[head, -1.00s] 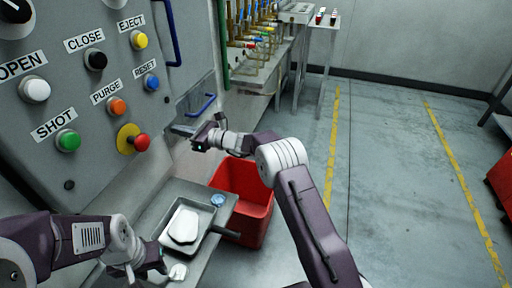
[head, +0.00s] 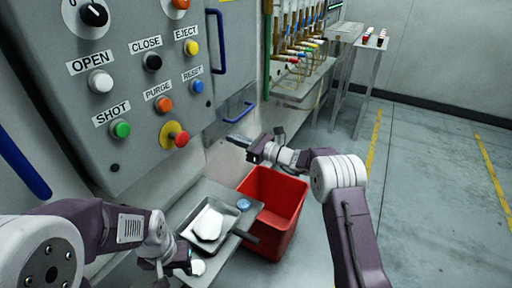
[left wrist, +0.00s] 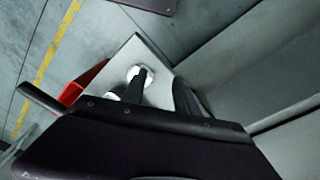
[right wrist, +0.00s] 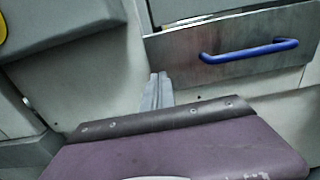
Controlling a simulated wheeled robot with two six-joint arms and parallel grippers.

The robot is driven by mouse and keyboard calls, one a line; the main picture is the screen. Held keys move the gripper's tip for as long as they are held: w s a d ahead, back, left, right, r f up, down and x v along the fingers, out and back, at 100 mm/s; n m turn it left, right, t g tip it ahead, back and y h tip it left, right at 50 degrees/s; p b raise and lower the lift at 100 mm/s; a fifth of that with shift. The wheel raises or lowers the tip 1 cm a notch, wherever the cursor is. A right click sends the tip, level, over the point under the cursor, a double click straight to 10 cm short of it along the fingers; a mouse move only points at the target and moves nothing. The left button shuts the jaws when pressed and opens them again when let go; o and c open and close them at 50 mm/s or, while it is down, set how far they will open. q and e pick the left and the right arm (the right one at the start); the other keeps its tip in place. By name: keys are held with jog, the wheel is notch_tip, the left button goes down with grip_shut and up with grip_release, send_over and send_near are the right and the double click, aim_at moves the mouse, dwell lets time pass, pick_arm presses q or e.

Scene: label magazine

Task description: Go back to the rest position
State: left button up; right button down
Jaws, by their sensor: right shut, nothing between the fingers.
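My left gripper (head: 188,266) is low at the front, beside a small white round piece (head: 198,267). In the left wrist view its two dark fingers (left wrist: 162,92) stand apart, with the white piece (left wrist: 135,72) behind one fingertip. Nothing clearly shows held between them. My right gripper (head: 248,147) is in front of the machine, by the drawer with the blue handle. In the right wrist view its fingers (right wrist: 158,90) are together and empty, below and left of the blue handle (right wrist: 250,50).
A grey tray (head: 190,238) with a white slab (head: 208,224) sits on a narrow shelf beside a red bin (head: 285,232). The button panel (head: 140,95) rises at left. A bench with hoses (head: 300,92) stands behind. Floor (head: 430,190) at right is clear.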

pick_arm(q)
jog(key=shift+w+a+r+p, duration=0.1)
jog(key=shift+r+p, duration=0.25)
jog(key=shift+r, duration=0.05)
pick_arm(e)
jog(key=v, duration=0.6)
jog(key=shift+f, duration=0.25)
jog(key=shift+w, duration=0.1)
